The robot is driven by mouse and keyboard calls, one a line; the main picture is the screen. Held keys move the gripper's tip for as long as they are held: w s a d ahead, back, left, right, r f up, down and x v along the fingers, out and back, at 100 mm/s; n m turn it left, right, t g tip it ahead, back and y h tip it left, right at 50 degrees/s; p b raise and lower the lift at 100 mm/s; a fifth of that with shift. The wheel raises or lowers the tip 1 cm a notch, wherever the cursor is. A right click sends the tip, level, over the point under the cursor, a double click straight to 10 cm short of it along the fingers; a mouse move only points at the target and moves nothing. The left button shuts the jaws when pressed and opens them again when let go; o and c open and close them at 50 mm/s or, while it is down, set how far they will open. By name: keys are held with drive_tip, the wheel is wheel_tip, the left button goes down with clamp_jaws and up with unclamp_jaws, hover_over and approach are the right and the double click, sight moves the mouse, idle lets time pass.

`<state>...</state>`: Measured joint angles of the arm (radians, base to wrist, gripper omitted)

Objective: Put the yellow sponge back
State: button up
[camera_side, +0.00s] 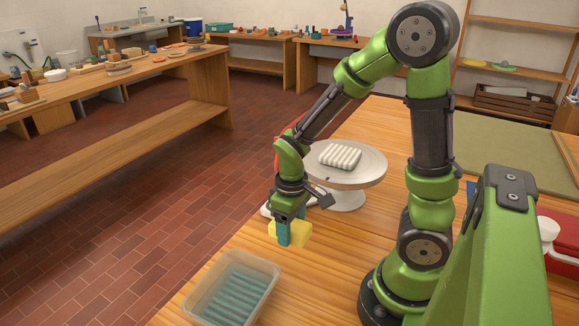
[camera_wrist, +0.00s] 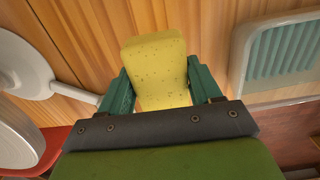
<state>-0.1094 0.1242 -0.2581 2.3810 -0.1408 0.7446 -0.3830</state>
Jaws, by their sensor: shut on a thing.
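The yellow sponge (camera_side: 303,233) is between the teal fingers of my gripper (camera_side: 288,230), which is shut on it. In the wrist view the sponge (camera_wrist: 157,62) stands out beyond the two fingers of my gripper (camera_wrist: 158,88), with small pores on its face. My gripper points down and holds the sponge over the wooden table, behind the clear tub in the side view. I cannot tell exactly how high the sponge is above the table. Part of the sponge is hidden by a finger in the side view.
A clear tub (camera_side: 270,266) with a ribbed teal bottom stands at the table's front; it shows at right in the wrist view (camera_wrist: 238,75). A grey turntable wheel (camera_side: 372,170) carrying a white ribbed block (camera_side: 340,157) stands behind my gripper. A red box (camera_side: 562,232) is at right.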

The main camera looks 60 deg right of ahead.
sight(291, 252)
drive_tip(key=shift+f, duration=2.65)
drive_tip(key=shift+f, duration=0.2)
drive_tip(key=o, duration=1)
drive_tip(key=shift+r, duration=0.2)
wheel_tip(291, 252, up, 12)
drive_tip(key=shift+f, duration=0.1)
drive_tip(key=s+a+r+m+t, duration=0.1)
drive_tip(key=a+r+t, duration=0.1)
drive_tip(key=r, duration=0.2)
drive_tip(key=s+a+r+m+t+y, duration=0.1)
drive_tip(key=a+r+t, duration=0.1)
drive_tip(key=r, duration=0.2)
drive_tip(key=s+a+r+m+t+y, duration=0.1)
drive_tip(key=a+r+m+t, duration=0.1)
drive_tip(key=a+r+t, duration=0.1)
drive_tip(key=shift+s+r, duration=0.25)
drive_tip(key=shift+r, duration=0.35)
